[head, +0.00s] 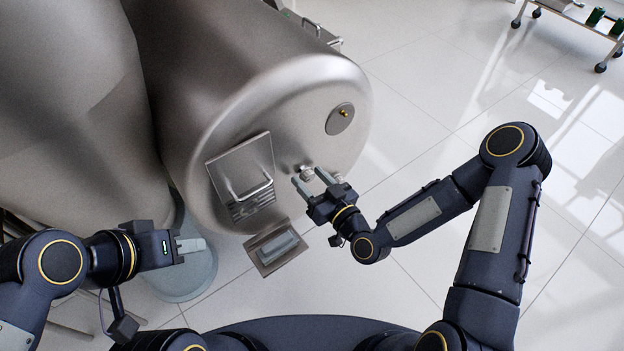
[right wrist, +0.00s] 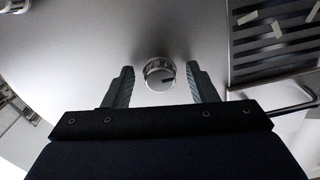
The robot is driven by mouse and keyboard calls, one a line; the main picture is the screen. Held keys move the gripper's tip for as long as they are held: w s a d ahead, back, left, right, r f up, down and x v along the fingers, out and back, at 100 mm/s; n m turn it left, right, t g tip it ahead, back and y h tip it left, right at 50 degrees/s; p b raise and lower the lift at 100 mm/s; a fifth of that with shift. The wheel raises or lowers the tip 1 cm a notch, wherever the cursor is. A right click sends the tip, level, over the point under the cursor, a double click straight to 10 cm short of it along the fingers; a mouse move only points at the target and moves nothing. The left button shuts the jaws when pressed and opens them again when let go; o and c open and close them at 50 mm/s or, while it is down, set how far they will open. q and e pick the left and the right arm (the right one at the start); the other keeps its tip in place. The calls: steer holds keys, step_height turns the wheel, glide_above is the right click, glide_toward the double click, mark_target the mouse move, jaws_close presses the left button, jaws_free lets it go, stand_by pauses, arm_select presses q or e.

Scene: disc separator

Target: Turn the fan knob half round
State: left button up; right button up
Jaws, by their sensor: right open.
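The fan knob (head: 307,172) is a small round metal knob on the front face of the large steel machine (head: 290,110). In the right wrist view the knob (right wrist: 159,74) shows a dark mark at its right side. My right gripper (head: 311,178) is at the knob with its fingers apart. In the right wrist view the two fingers (right wrist: 162,85) stand on either side of the knob, with gaps between them and it. My left gripper (head: 203,245) is at the lower left, away from the machine face; its fingers appear close together, but their gap cannot be made out.
A panel with a bar handle (head: 251,190) and vent slots (right wrist: 275,42) lies beside the knob. A small tray (head: 266,262) juts out below. A wheeled cart (head: 580,18) stands far right; the floor between is clear.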

steer(key=c, duration=1)
steer(key=shift+o, duration=0.2)
